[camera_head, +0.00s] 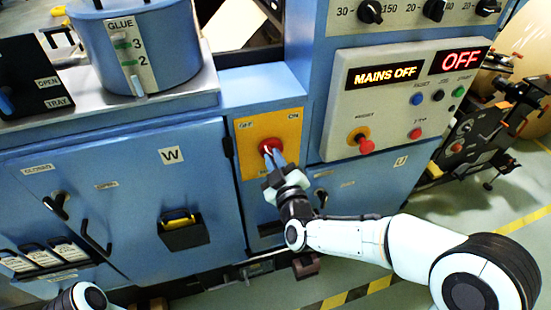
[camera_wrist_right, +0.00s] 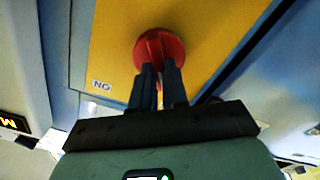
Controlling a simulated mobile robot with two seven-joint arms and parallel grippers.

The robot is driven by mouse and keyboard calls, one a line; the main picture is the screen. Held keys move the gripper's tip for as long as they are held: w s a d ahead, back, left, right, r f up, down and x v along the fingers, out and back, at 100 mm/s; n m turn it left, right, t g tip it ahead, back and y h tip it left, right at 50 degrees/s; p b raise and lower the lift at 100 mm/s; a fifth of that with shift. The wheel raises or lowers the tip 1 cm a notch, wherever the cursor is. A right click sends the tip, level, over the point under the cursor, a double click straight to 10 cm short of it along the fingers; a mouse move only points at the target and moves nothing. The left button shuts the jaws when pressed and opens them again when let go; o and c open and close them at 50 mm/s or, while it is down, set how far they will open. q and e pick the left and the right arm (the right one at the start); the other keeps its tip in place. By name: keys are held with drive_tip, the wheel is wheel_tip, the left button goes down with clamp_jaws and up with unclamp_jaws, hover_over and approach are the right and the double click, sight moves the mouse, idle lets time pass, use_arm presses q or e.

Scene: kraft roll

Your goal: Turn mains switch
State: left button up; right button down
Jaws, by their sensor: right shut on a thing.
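The mains switch is a red rotary knob (camera_head: 270,144) on a yellow plate (camera_head: 286,167) on the front of the blue machine. The plate has an OFF label at its upper left and an ON label at its upper right. My right gripper (camera_head: 273,160) is at the knob, its fingers shut on it. In the right wrist view the red knob (camera_wrist_right: 158,46) shows at the fingertips (camera_wrist_right: 158,72); the fingers hide part of it. The display (camera_head: 386,75) reads MAINS OFF, and the one beside it (camera_head: 459,61) reads OFF. My left gripper is not in view.
A control panel (camera_head: 400,110) with buttons and a red emergency knob (camera_head: 366,146) is right of the plate. A glue pot (camera_head: 150,45) stands at upper left. Blue cabinet doors (camera_head: 130,190) with handles are on the left. Striped floor tape (camera_head: 360,291) crosses the lower right.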

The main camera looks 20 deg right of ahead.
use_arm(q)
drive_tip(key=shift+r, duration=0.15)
use_arm(e)
drive_tip(key=shift+f+n, duration=0.1)
drive_tip(key=shift+n, duration=0.8)
drive_tip(key=c, duration=1.1)
unclamp_jaws()
drive_tip(key=shift+c, duration=0.2)
drive_tip(key=shift+s, duration=0.1)
use_arm(q)
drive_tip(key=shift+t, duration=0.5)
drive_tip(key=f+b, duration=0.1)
drive_tip(key=b, duration=0.1)
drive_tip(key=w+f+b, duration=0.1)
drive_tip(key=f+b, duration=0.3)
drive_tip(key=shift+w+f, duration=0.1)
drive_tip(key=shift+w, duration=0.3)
use_arm(e)
drive_tip(key=s, duration=1.3)
drive_tip(key=shift+d, duration=0.2)
drive_tip(key=shift+s, duration=0.15)
